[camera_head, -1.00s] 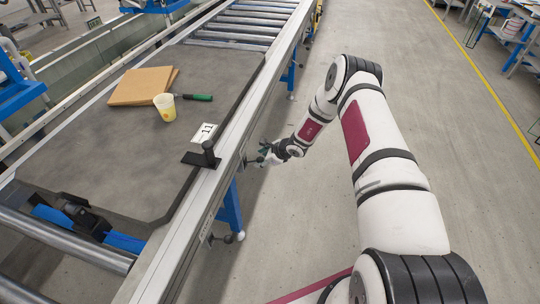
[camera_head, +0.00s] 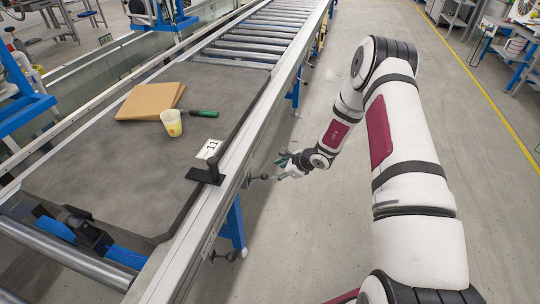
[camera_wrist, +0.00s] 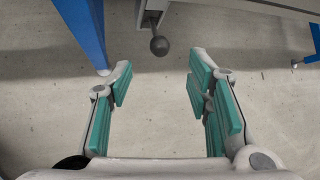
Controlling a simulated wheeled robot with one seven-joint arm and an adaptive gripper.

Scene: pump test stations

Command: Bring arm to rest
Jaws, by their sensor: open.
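My gripper (camera_head: 287,162) is beside the right edge of the conveyor, over the aisle side, at about the height of the rail. In the wrist view my gripper (camera_wrist: 157,90) is open with its green-padded fingers spread apart and nothing between them. A dark ball-ended knob (camera_wrist: 159,46) under the rail shows just ahead of the fingers, apart from them. My arm reaches down and forward from the right side of the head view, with its elbow bent high.
The conveyor's grey plate (camera_head: 110,185) carries a cardboard piece (camera_head: 140,102), a yellowish cup (camera_head: 171,122), a green-handled tool (camera_head: 203,113) and a number 11 card (camera_head: 209,149). A blue conveyor leg (camera_wrist: 82,30) stands near the gripper. The aisle floor (camera_head: 300,240) to the right is clear.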

